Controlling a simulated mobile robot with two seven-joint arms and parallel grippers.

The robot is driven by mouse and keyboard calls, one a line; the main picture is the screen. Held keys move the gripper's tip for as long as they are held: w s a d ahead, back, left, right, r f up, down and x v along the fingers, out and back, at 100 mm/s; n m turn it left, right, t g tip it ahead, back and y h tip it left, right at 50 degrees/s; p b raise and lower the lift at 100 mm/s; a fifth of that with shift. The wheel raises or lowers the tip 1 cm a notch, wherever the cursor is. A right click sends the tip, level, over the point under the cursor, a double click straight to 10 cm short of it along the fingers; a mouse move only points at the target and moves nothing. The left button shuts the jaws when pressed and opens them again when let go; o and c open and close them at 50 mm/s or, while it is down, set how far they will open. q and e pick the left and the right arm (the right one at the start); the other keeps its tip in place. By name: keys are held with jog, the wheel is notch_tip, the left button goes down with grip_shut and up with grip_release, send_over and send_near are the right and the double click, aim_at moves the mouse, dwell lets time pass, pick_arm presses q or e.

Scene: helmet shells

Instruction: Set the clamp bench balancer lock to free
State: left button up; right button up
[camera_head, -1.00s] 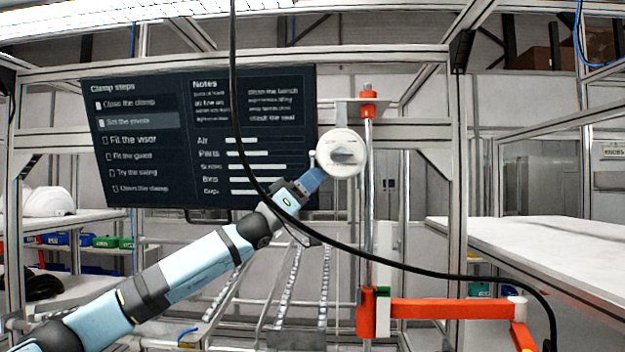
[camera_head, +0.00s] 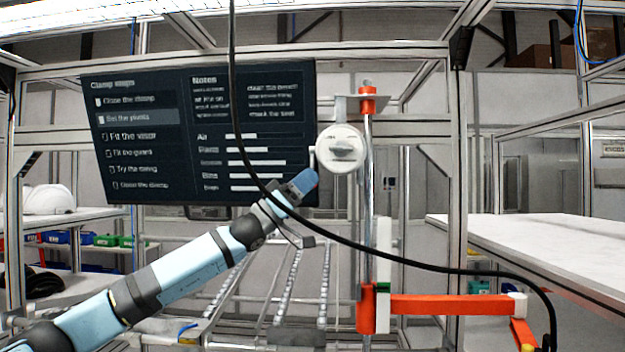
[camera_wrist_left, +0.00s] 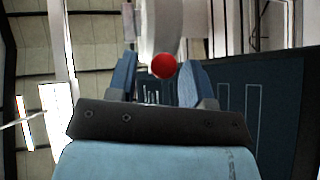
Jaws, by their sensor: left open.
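The balancer is a round white housing (camera_head: 340,149) with a grey raised piece (camera_head: 344,150) on its face, mounted beside the upright post. In the left wrist view its white body (camera_wrist_left: 160,28) fills the top middle. A round red knob (camera_wrist_left: 163,66) shows in front of it, between and beyond my fingertips; I cannot tell its lock position. My left gripper (camera_head: 306,181) is just below and left of the housing, apart from it. Its two blue fingers (camera_wrist_left: 160,76) stand open with nothing held. My right gripper is not in view.
A dark screen (camera_head: 200,135) stands behind my left arm. A black cable (camera_head: 235,110) hangs across the front and curves right. An orange bracket arm (camera_head: 450,306) juts from the post (camera_head: 367,220). A white table (camera_head: 530,250) is at right; a white helmet (camera_head: 50,200) sits at left.

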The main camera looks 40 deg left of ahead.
pick_arm(q)
jog(key=b+v, duration=0.4)
jog(key=v, duration=0.8)
jog(key=shift+t, duration=0.3)
